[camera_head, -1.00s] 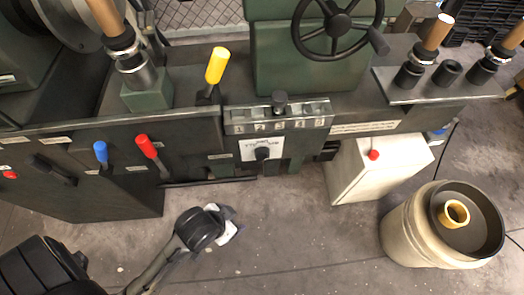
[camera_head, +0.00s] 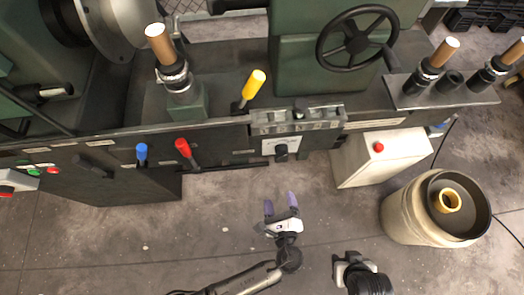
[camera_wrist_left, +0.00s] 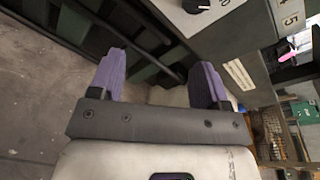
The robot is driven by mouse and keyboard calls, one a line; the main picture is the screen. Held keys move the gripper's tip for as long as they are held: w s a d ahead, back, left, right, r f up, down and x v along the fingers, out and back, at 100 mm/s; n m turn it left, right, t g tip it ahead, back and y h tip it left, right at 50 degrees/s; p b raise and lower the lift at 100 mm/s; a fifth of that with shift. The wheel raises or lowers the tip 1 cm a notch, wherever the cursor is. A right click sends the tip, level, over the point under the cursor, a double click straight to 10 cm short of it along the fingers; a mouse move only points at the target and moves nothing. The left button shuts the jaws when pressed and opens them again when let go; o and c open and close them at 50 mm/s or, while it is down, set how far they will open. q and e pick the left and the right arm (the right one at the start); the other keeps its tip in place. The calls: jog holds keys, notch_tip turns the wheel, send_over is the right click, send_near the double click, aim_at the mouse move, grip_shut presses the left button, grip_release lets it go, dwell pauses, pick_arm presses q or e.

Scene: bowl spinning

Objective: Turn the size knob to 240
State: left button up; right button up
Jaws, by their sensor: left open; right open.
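A black knob (camera_head: 281,150) sits on a white plate on the front of the dark green lathe. In the left wrist view, part of a black knob (camera_wrist_left: 196,4) on a white plate shows at the top edge, with a "0" beside it; the rest of its scale is cut off. My left gripper (camera_head: 280,203) is open and empty, its purple fingers pointing toward the lathe, below and apart from the knob. Its fingers (camera_wrist_left: 160,68) also show spread in the left wrist view. My right gripper (camera_head: 352,262) is open at the bottom, right of the left one.
A numbered panel with a black knob (camera_head: 300,108) lies above the plate. Yellow (camera_head: 253,86), red (camera_head: 186,150) and blue (camera_head: 142,153) levers stand to the left. A white box (camera_head: 376,160) and a beige barrel (camera_head: 400,222) stand right. Floor around the grippers is clear.

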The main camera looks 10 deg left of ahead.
aim_at(282, 155)
pick_arm(q)
jog(key=shift+w+a+r+m+t+h+b, duration=0.15)
jog(key=shift+w+a+r+m+t+b, duration=0.2)
jog(key=shift+w+m+b, duration=1.15)
jog(key=shift+w+a+r+m+t+h+b, duration=0.3)
jog(key=shift+w+m, duration=1.55)
jog(key=shift+w, duration=1.45)
jog(key=shift+w+a+r+m+t+h+b, duration=0.1)
jog(key=shift+w+a+r+m+t+b, duration=0.55)
jog(key=shift+w+m, duration=1.4)
jog(key=shift+w+d+f+n, duration=0.15)
jog(key=shift+w+d+n, duration=0.15)
jog(key=shift+d+n, duration=0.1)
jog(key=c, duration=0.9)
